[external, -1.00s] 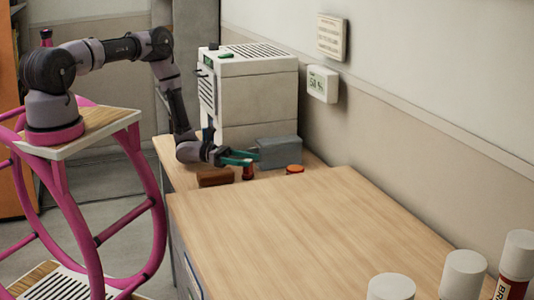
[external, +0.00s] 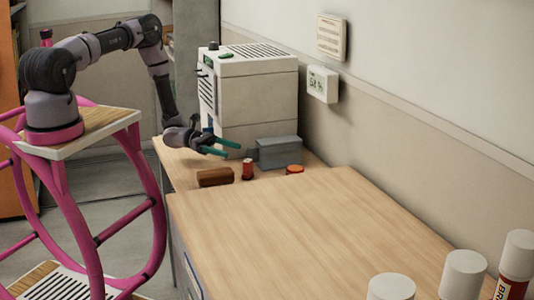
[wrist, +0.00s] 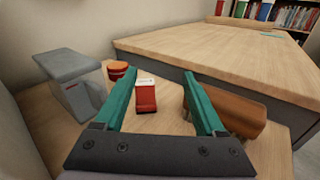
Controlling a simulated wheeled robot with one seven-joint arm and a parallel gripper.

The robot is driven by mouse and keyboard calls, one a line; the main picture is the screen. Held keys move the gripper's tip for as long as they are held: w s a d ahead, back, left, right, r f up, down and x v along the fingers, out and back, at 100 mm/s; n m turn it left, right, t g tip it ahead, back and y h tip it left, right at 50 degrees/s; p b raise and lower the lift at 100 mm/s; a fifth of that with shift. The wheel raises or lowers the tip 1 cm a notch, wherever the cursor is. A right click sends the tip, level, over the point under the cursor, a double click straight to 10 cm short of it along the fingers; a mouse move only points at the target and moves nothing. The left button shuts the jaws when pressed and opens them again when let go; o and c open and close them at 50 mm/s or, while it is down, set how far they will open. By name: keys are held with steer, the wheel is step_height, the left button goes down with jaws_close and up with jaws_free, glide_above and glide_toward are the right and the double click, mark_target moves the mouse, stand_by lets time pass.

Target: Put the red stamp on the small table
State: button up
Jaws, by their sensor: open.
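A small red block with a white top (external: 248,169), which looks like the red stamp, stands upright on the low wooden surface (external: 180,158) by the wall. My gripper (external: 232,148) is open and empty, a little above and left of it in the external view. In the wrist view, the stamp (wrist: 146,98) shows between the two teal fingers (wrist: 159,75), apart from both. I cannot tell for sure which surface is the small table.
A brown case (external: 215,177) lies left of the stamp. A grey box (external: 278,152) and an orange-red round tin (external: 295,170) are on its right. A white machine (external: 250,95) stands behind. The larger wooden top (external: 300,220) in front is mostly clear.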

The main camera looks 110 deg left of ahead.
steer(key=w+d+r+m+g+h, duration=0.4)
steer(key=w+d+r+m, duration=0.15)
steer(key=r, duration=0.25)
steer(key=w+d+r+m+g+h, duration=0.3)
steer(key=w+d+r+m+g, duration=0.1)
steer(key=d+r+m, duration=0.3)
steer(key=d+r+m+g+y, duration=0.2)
steer(key=d+r+m+g, duration=0.5)
steer(key=d+r, duration=0.65)
steer(key=s+d+r+m+t+y, duration=0.2)
steer(key=s+d+r+m+y, duration=0.2)
steer(key=s+d+r+m, duration=0.3)
steer(key=s+d+r+m+t+y, duration=0.2)
steer(key=s+d+r+m+y, duration=0.3)
steer(key=s+d+r+m, duration=0.3)
step_height(320, 180, up, 5)
steer(key=d+m, duration=0.1)
steer(key=m, duration=0.2)
steer(key=shift+s+d+r+t, duration=0.15)
steer(key=shift+d+t, duration=0.15)
steer(key=shift+t, duration=0.1)
